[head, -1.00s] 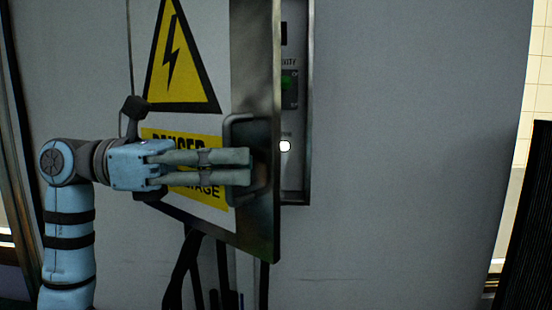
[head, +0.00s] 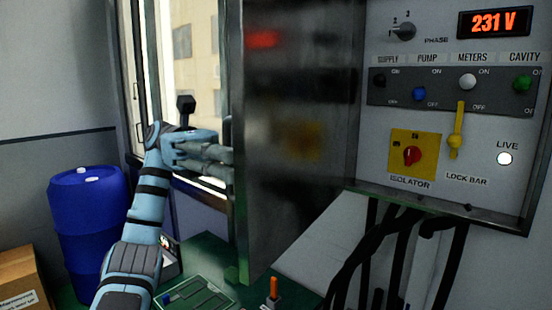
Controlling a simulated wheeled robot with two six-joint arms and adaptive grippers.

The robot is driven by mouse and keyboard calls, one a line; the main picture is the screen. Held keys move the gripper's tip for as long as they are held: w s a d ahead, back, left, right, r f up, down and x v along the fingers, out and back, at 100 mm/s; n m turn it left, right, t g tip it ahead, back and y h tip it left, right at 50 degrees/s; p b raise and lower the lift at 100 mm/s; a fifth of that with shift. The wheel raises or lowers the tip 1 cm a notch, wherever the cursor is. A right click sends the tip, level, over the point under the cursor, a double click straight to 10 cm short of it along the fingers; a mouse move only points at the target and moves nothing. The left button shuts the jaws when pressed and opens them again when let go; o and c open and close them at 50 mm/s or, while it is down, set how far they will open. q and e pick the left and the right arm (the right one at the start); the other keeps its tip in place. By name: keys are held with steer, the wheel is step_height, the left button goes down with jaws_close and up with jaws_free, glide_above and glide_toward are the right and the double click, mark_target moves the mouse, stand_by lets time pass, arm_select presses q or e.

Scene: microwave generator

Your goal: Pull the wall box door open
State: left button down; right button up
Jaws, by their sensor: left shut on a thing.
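The wall box door (head: 300,150) stands wide open, swung out to the left, with its dark inner face towards me. My left gripper (head: 232,165) is at the door's outer edge, its fingers reaching behind it. It is shut on the door handle, which the door hides. The open wall box (head: 450,185) shows its panel at the right, with a 231 V display (head: 494,22), a row of switches (head: 450,90), a red isolator knob (head: 411,156) and a yellow lock bar (head: 455,140). My right gripper is not in view.
A blue barrel (head: 88,225) and a cardboard box (head: 20,280) stand at the left. A window (head: 180,60) is behind my left arm. Black cables (head: 385,250) hang under the box.

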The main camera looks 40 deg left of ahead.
arm_select(q)
steer(key=shift+a, duration=1.25)
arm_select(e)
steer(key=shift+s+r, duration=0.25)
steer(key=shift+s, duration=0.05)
arm_select(q)
steer(key=c, duration=1.7)
jaws_free()
